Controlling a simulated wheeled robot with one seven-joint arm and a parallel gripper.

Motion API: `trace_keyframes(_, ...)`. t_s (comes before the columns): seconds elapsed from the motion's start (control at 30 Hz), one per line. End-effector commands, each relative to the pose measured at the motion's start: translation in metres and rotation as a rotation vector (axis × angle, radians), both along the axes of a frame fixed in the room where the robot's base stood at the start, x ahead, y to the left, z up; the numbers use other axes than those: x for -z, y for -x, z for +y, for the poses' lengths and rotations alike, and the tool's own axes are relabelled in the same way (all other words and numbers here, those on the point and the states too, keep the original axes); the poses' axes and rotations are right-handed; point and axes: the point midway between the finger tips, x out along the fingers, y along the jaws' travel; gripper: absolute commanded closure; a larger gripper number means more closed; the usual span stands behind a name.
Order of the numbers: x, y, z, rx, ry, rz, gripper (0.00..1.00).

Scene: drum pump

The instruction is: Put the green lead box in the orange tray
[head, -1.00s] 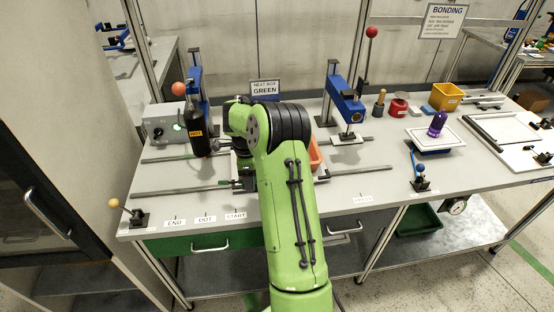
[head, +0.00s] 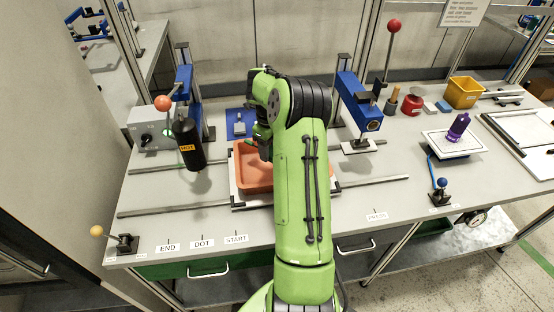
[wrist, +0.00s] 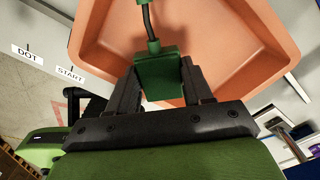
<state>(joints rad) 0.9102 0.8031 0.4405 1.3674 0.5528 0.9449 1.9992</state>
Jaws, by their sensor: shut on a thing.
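The green lead box (wrist: 160,78) is between the fingers of my gripper (wrist: 158,84) in the wrist view. The fingers are shut on it, and a dark cord with a green fitting runs from it toward the top of the picture. The orange tray (wrist: 215,35) lies beyond the box, which shows against its inside; I cannot tell whether they touch. In the head view the orange tray (head: 254,184) sits on a light plate over the rails. My arm hides its right side, and the green box cannot be made out there.
A black bottle marked HOT (head: 187,145) stands left of the tray. A blue press (head: 358,103) stands to the right. Metal rails (head: 160,205) run across the bench. A purple object (head: 458,127) sits on a white pad farther right. The bench front near the labels is clear.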

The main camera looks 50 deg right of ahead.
Motion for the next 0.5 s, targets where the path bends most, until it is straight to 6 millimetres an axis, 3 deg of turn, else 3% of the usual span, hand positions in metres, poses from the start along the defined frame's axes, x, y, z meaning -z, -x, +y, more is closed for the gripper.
trace_keyframes(0.13,0.038,0.001,0.001,0.000,-0.007,0.005,0.81)
trace_keyframes(0.5,0.095,0.001,0.001,-0.001,-0.004,0.002,0.81)
